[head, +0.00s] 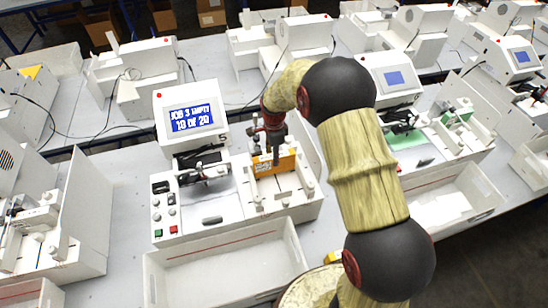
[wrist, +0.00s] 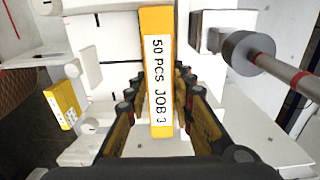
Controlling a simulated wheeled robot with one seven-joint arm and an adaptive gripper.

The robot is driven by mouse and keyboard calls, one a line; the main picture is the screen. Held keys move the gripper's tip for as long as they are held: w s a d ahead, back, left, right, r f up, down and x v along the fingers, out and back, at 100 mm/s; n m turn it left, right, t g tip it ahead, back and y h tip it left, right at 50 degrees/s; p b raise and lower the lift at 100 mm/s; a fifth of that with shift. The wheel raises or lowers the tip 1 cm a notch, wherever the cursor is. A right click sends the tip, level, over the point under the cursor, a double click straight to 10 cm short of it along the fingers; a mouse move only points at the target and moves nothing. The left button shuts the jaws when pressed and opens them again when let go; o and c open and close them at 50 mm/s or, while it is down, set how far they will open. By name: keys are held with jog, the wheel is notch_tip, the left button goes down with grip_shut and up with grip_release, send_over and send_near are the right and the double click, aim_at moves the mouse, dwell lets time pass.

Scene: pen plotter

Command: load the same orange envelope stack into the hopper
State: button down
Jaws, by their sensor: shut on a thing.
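The orange envelope stack (head: 275,165) is upright between the fingers of my gripper (head: 275,140), over the hopper (head: 290,190) on the right side of the middle plotter. In the wrist view, the stack (wrist: 157,60) bears a white label reading "50 PCS JOB 3". The gripper fingers (wrist: 155,112) close on it from both sides. I cannot tell whether the stack's bottom touches the hopper floor. The plotter's screen (head: 191,118) reads "JOB 3 EMPTY 10 OF 20".
A white open tray (head: 225,258) stands in front of the plotter. Another orange-yellow pack (wrist: 64,103) shows at the left in the wrist view. A grey roller on a rod (wrist: 248,52) is close right of the stack. Similar plotters crowd both sides.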

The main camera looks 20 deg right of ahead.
jog(key=shift+f, duration=0.6)
jog(key=shift+f, duration=0.1)
jog(key=c, duration=1.5)
grip_release()
jog(key=shift+c, duration=0.2)
